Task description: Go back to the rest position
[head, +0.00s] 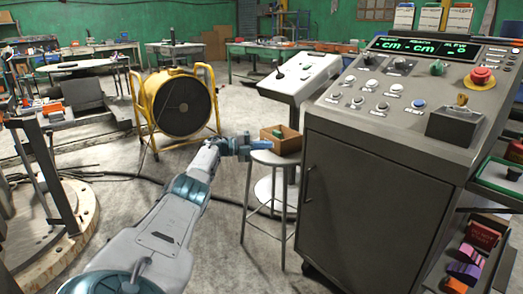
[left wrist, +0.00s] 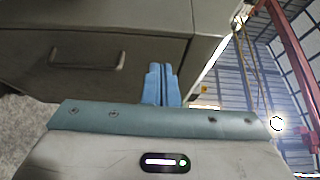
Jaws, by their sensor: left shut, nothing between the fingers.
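My left arm reaches from the bottom left into the middle of the head view. Its gripper (head: 262,145) is in front of the wooden box (head: 290,143) on the stool, left of the grey control console. In the left wrist view the two blue fingers (left wrist: 162,84) are together with nothing between them. Behind them is a grey cabinet front (left wrist: 120,40) with a handle. My right gripper shows in neither view.
The control console (head: 345,190) with a red emergency button (head: 482,76) fills the right side. A stool (head: 277,160) stands beside it, with a white pedestal panel (head: 300,75) behind. A yellow-framed fan (head: 180,105) stands further left. A dark cable runs across the open concrete floor.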

